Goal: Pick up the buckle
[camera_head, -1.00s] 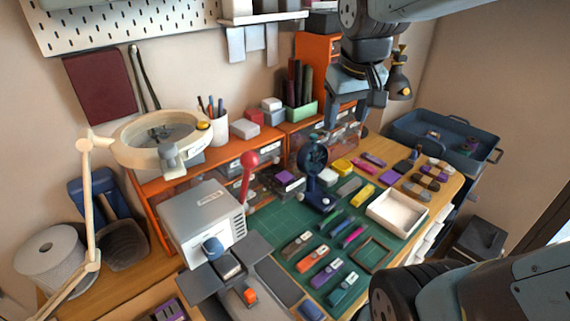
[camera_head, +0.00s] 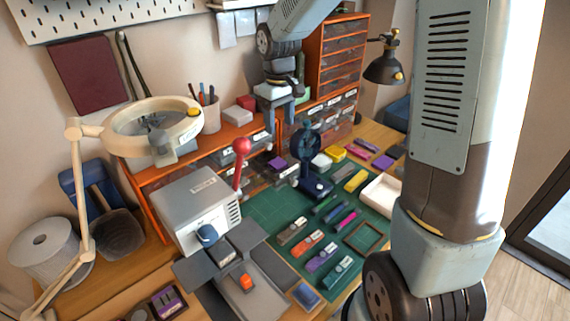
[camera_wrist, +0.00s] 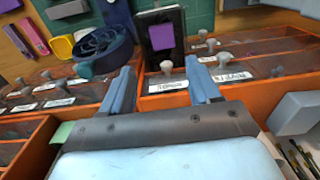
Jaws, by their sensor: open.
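No piece can be told for certain as the buckle. Several small clip-like pieces lie in a row on the green mat, among them an orange one (camera_head: 307,244), a purple one (camera_head: 321,258) and a teal one (camera_head: 337,271). A purple block (camera_head: 277,163) sits on an open dark drawer behind the mat. It also shows in the wrist view (camera_wrist: 162,37), beyond my fingertips and apart from them. My gripper (camera_head: 280,127) is open and empty in front of the orange drawer units. In the wrist view, its fingers (camera_wrist: 160,68) are spread above the drawers.
A blue hand-crank device (camera_head: 310,158) stands at the mat's back edge. A grey press with a red-knobbed lever (camera_head: 240,147) stands left. A ring lamp (camera_head: 152,130) is further left. Bare green mat (camera_head: 265,205) shows beside the press.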

